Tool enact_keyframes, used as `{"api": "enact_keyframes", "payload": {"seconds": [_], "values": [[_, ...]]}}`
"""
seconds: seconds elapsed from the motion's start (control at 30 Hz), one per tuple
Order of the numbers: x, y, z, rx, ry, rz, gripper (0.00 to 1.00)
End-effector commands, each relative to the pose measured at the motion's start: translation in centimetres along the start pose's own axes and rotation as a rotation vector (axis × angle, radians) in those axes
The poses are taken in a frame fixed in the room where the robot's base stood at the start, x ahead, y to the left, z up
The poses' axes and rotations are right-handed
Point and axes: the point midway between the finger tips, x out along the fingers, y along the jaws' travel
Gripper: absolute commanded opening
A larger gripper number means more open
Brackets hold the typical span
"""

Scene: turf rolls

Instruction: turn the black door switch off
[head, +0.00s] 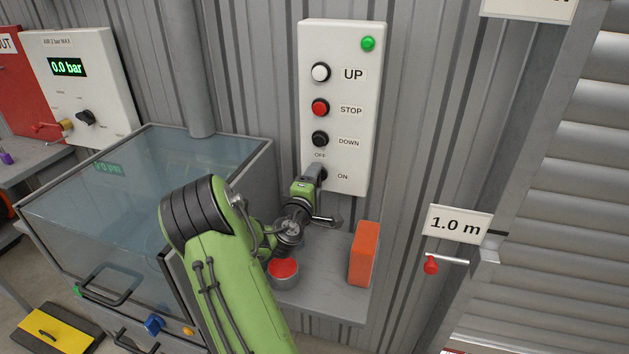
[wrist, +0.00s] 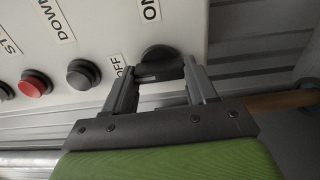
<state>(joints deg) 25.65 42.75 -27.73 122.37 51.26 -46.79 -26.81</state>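The black door switch (wrist: 161,62) is a round knob at the bottom of the white control panel (head: 341,100), beside its OFF and ON labels. In the head view it is mostly hidden behind my gripper (head: 314,172). In the wrist view my gripper (wrist: 160,76) is at the switch, its two grey fingers spread apart, one on each side of the knob. I cannot tell whether the fingertips touch it or which label the knob points to. A green lamp (head: 368,43) is lit at the top of the panel.
Above the switch are the black DOWN (head: 320,138), red STOP (head: 320,107) and white UP (head: 320,72) buttons. Below, a grey shelf (head: 322,303) holds an orange block (head: 363,254) and a cup with red contents (head: 284,272). A clear-lidded cabinet (head: 150,190) stands left.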

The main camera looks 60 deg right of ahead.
Motion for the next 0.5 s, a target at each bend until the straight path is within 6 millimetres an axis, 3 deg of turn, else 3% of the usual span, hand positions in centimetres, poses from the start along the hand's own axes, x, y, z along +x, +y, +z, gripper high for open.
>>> {"api": "enact_keyframes", "payload": {"seconds": [0.03,0.13,0.17,0.4,0.5], "values": [[-0.02,-0.07,-0.05,0.000,0.001,-0.001,0.64],[-0.02,-0.05,-0.04,0.000,0.001,-0.001,0.80],[-0.01,-0.05,-0.03,0.001,0.001,-0.001,0.81],[-0.07,-0.03,-0.01,0.002,0.000,-0.001,0.81],[-0.96,-0.20,-0.12,0.001,0.002,-0.002,0.81]]}}
